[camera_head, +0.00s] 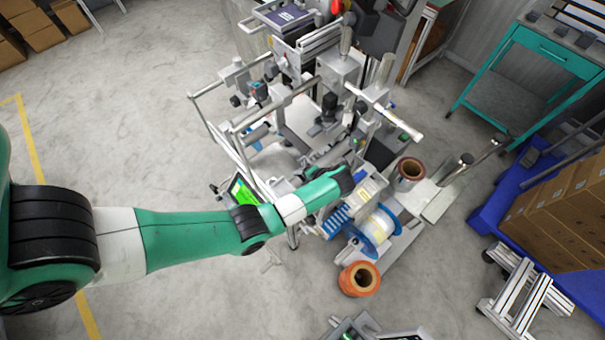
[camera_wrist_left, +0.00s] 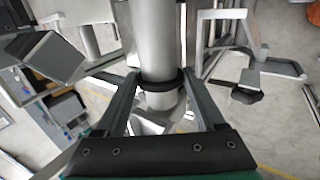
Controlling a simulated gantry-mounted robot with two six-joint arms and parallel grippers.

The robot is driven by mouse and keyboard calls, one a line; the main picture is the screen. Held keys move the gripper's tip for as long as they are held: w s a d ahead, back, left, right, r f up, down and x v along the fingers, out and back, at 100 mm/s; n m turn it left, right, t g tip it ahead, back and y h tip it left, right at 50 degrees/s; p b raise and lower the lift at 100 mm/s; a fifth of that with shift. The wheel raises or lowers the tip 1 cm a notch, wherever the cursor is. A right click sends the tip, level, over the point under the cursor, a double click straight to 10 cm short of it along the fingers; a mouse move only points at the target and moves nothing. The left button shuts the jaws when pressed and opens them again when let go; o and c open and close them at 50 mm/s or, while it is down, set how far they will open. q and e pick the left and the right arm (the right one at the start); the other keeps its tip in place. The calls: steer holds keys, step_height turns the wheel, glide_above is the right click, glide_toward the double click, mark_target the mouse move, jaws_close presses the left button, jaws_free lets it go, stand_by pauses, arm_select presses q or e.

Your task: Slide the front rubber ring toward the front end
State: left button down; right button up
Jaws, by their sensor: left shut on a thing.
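A black rubber ring (camera_wrist_left: 160,85) sits around a thick grey metal shaft (camera_wrist_left: 155,40) in the left wrist view. The fingers of my left gripper (camera_wrist_left: 159,79) lie on either side of the ring, shut on it. In the head view my left arm (camera_head: 290,208) reaches over the machine from the left. Its wrist hides the fingers, the ring and most of the shaft there. I do not see my right gripper.
The machine's metal frame (camera_head: 240,125) rises close around the left wrist. A white-and-blue reel (camera_head: 376,229), an orange reel (camera_head: 360,279) and a brown reel (camera_head: 409,172) stand to the right. Cardboard boxes (camera_head: 560,220) stand at far right.

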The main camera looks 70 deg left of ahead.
arm_select(q)
steer(key=shift+c, duration=1.4)
jaws_free()
steer(key=p+v, duration=0.3)
steer(key=v, duration=0.8)
steer(key=shift+r, duration=0.3)
steer(key=shift+w+d, duration=0.1)
